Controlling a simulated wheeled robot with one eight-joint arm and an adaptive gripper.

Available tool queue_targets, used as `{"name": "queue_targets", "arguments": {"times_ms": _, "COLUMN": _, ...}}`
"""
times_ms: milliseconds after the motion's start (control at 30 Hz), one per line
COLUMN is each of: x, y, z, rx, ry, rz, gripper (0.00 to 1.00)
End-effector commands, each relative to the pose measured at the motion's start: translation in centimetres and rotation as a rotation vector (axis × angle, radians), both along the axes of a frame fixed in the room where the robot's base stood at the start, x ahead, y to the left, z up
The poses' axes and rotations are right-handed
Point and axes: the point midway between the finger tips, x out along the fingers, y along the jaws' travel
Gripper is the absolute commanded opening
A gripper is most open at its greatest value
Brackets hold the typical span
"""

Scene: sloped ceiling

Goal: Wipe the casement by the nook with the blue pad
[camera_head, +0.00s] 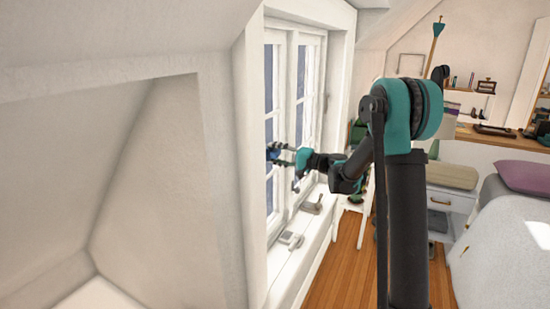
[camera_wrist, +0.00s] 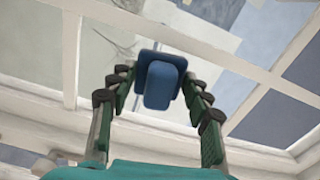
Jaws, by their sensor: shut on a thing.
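The casement (camera_head: 303,80) is a white-framed window with small panes, left of centre in the head view, beside the sloped white nook (camera_head: 150,190). Its panes and white bars fill much of the wrist view (camera_wrist: 215,60). My gripper (camera_head: 280,155) is at the lower part of the near sash. It is shut on the blue pad (camera_wrist: 160,80), which sits between the fingertips in the wrist view. The pad shows as a small dark blue patch in the head view (camera_head: 272,153). The pad is at or very close to the glass; I cannot tell whether it touches.
The white sill (camera_head: 300,258) below the window holds a small light object (camera_head: 291,239) and a grey metal piece (camera_head: 312,205). A bed with a purple pillow (camera_head: 525,177) and a white nightstand (camera_head: 450,205) stand at the right. Wooden floor (camera_head: 345,265) shows between.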

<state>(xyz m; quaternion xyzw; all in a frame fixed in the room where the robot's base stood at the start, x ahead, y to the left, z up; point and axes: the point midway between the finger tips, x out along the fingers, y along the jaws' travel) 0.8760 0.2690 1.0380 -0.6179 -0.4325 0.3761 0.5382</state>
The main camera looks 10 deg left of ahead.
Motion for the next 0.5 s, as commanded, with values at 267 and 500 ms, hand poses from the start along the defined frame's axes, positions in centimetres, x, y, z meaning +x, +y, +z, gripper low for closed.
{"name": "queue_targets", "arguments": {"times_ms": 267, "x": 1.9, "y": -0.6, "z": -0.1, "rx": 0.0, "ry": 0.0, "rz": -0.002, "gripper": 0.22}}
{"name": "queue_targets", "arguments": {"times_ms": 500, "x": 3.3, "y": -0.9, "z": -0.1, "rx": 0.0, "ry": 0.0, "rz": 0.0, "gripper": 0.22}}
